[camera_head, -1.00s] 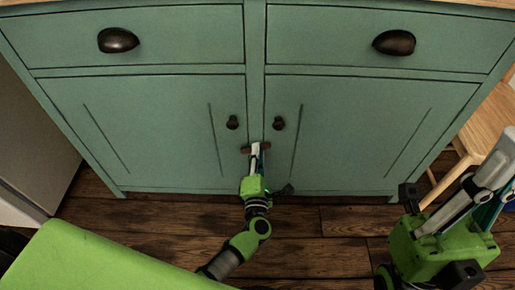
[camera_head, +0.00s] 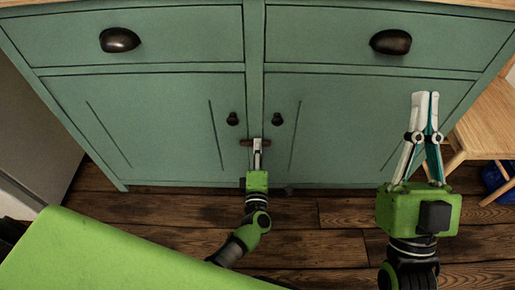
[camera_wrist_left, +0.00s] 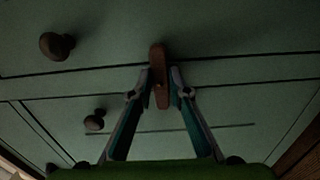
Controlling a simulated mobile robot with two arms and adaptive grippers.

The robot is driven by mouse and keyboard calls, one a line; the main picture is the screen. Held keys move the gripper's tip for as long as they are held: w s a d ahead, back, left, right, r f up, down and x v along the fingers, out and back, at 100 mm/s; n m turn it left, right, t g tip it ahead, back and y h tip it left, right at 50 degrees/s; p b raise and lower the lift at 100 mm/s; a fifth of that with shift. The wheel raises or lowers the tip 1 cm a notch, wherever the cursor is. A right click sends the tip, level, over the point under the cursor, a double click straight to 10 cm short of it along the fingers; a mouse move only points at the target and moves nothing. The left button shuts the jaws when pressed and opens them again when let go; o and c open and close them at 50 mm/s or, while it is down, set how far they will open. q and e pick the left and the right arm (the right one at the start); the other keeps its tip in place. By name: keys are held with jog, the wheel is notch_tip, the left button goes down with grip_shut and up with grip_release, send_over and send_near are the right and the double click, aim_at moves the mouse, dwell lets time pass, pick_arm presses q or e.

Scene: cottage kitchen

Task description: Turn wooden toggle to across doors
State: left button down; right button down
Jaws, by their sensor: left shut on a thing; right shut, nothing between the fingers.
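The brown wooden toggle (camera_head: 246,142) lies crosswise over the gap between the two green cabinet doors, below the knobs. In the left wrist view the toggle (camera_wrist_left: 158,62) stands between my two fingertips and crosses the dark door seam. My left gripper (camera_head: 257,147) reaches up from below and is shut on the toggle, hiding its middle in the head view. The left door (camera_head: 150,125) and right door (camera_head: 355,125) look closed. My right gripper (camera_head: 425,96) is shut and empty, pointing up in front of the right door.
Dark knobs sit on the left door (camera_head: 232,119) and right door (camera_head: 277,119). Drawers with dark cup handles are above. A wooden chair (camera_head: 487,125) stands at the right. Plank floor (camera_head: 330,240) lies open below the cabinet.

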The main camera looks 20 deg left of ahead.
pick_arm(q)
jog(key=shift+f, duration=0.1)
jog(key=c, duration=1.9)
grip_release()
jog(key=shift+s, duration=0.15)
jog(key=v, duration=1.2)
